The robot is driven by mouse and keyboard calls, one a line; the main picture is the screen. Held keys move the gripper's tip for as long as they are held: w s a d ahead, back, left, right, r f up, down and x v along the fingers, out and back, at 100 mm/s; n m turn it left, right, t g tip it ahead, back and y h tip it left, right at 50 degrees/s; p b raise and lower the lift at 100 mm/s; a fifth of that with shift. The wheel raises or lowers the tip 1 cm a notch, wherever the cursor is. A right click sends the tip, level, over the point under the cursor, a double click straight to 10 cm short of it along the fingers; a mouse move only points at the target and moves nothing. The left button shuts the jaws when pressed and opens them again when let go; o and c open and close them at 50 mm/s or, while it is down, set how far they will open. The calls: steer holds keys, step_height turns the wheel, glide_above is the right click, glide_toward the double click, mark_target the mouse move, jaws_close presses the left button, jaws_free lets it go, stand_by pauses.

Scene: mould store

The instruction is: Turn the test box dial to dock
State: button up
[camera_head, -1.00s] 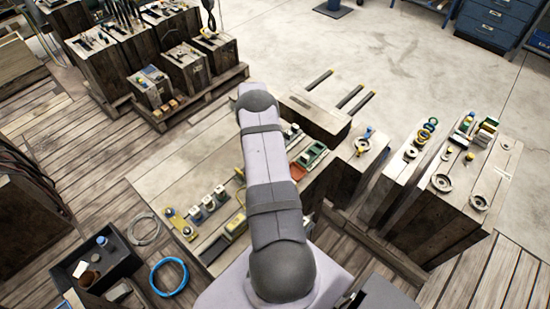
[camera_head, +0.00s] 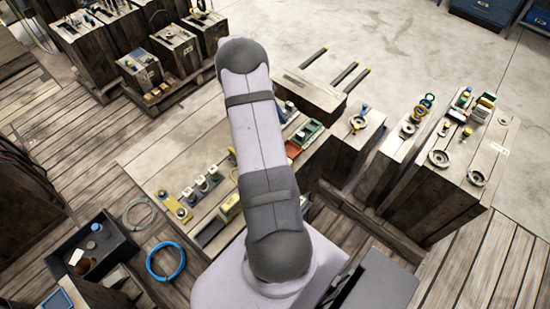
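I cannot single out the test box or its dial for certain. Round dial-like fittings sit on top of the tall wooden block at the right: a grey ring-shaped one (camera_head: 438,158) and another near the front edge (camera_head: 476,178). A smaller block beside it carries a round fitting (camera_head: 407,131), and a further one has a ring-shaped fitting with a blue top (camera_head: 358,122). No dock marking is readable. My arm rises through the middle of the view and hides part of the bench. My gripper is out of sight.
The low bench behind my arm carries small coloured parts, including a green tray (camera_head: 308,131) and a yellow block (camera_head: 230,208). A dark open bin (camera_head: 122,246) and a blue ring (camera_head: 166,261) lie at lower left. Crates (camera_head: 178,50) crowd the upper left. Open floor (camera_head: 390,55) lies beyond.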

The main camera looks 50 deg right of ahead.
steer(key=s+f+n+t+h, duration=0.1)
steer(key=s+f+n+h, duration=0.15)
steer(key=s+n, duration=0.5)
steer(key=w+a+f+n+t, duration=0.4)
steer(key=w+a+f+n, duration=0.15)
steer(key=n, duration=0.25)
steer(key=shift+y, duration=0.35)
steer(key=shift+b+x, duration=1)
steer(key=shift+x, duration=2.4)
steer(key=shift+w, duration=0.1)
steer(key=shift+r, duration=0.1)
jaws_close()
